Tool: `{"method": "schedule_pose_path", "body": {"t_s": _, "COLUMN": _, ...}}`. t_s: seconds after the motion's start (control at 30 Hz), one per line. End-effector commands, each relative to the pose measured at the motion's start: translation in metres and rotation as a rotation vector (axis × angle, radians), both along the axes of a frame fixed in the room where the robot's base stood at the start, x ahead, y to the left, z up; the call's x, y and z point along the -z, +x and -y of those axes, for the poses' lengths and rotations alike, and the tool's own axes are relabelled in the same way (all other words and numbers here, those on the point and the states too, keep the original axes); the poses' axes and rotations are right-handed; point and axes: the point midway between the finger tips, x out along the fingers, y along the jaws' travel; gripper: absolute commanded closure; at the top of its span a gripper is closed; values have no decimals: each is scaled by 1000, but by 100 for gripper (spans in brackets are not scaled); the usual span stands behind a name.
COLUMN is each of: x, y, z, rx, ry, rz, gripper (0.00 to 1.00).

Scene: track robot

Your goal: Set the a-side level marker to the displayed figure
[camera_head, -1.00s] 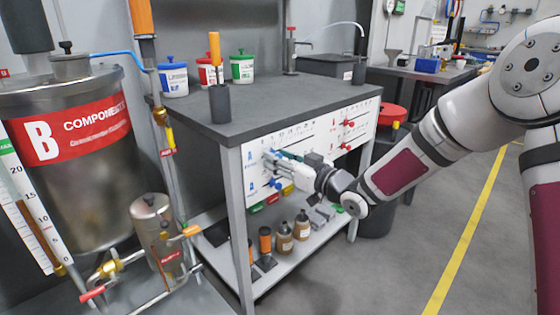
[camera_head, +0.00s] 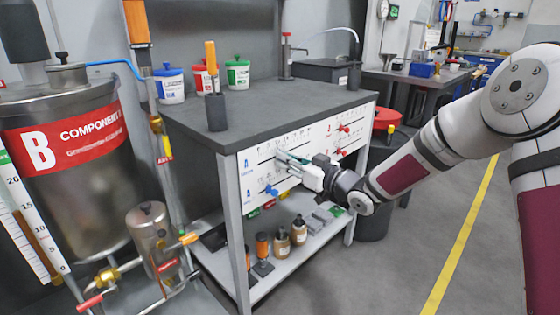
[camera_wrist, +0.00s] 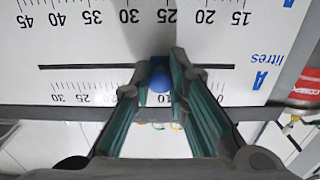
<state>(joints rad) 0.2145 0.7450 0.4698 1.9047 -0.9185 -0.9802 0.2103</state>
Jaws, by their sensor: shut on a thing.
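A white panel (camera_head: 250,195) on the front of the grey bench carries scales and slots, with a blue A side at left and a red side at right. My gripper (camera_head: 281,156) is at the upper blue slot; its fingers hide the marker there. In the wrist view, my gripper (camera_wrist: 159,72) is shut on a blue marker knob (camera_wrist: 159,76) in a dark slot (camera_wrist: 85,67), between two number scales that appear upside down. A second blue knob (camera_head: 272,190) sits lower on the panel. No displayed figure is legible.
Two red knobs (camera_head: 343,128) are on the panel's right side. Bottles (camera_head: 282,239) stand on the shelf below. A steel component B tank (camera_head: 70,195) with pipes stands at left. Several tubs (camera_head: 238,75) stand on the bench. The floor at right is open.

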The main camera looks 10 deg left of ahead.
Motion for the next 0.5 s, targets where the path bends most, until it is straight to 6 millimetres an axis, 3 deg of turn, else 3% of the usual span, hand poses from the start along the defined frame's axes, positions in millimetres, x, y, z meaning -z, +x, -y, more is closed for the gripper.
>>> {"method": "schedule_pose_path", "body": {"t_s": 0.23, "x": 0, "y": 1, "z": 1, "rx": 2, "ry": 0, "rz": 0, "gripper": 100}}
{"method": "schedule_pose_path", "body": {"t_s": 0.27, "x": 0, "y": 1, "z": 1, "rx": 2, "ry": -1, "rz": -1, "gripper": 80}}
{"method": "schedule_pose_path", "body": {"t_s": 0.33, "x": 0, "y": 1, "z": 1, "rx": 1, "ry": -1, "rz": 0, "gripper": 65}}
{"method": "schedule_pose_path", "body": {"t_s": 0.5, "x": 0, "y": 0, "z": 1, "rx": 1, "ry": -1, "rz": 0, "gripper": 62}}
